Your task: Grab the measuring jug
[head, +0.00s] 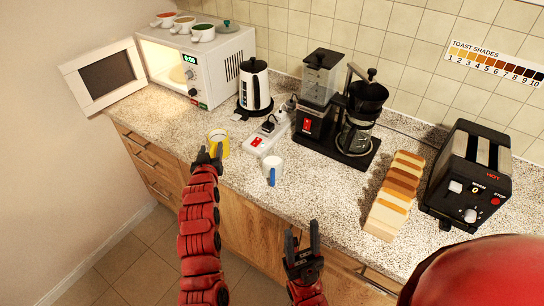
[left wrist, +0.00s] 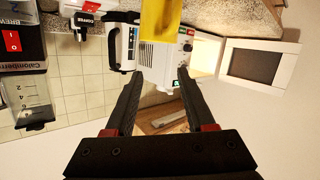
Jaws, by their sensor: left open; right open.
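A yellow cup-like vessel (head: 219,143) stands on the counter near its front edge, and I cannot tell whether it is the measuring jug. My left gripper (head: 208,153) is open just in front of it and partly covers it. In the left wrist view the yellow vessel (left wrist: 160,20) shows beyond the open left fingers (left wrist: 157,76), in line with the gap between them. A white vessel with a blue handle (head: 276,163) stands to its right. My right gripper (head: 302,240) is open and empty, in front of the counter.
A power strip (head: 258,143) lies behind the white vessel. A kettle (head: 254,87), a coffee maker (head: 362,118), sliced bread (head: 396,190) and a toaster (head: 469,172) stand along the counter (head: 335,205). The microwave (head: 216,72) has its door open at the left, with several cups on top.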

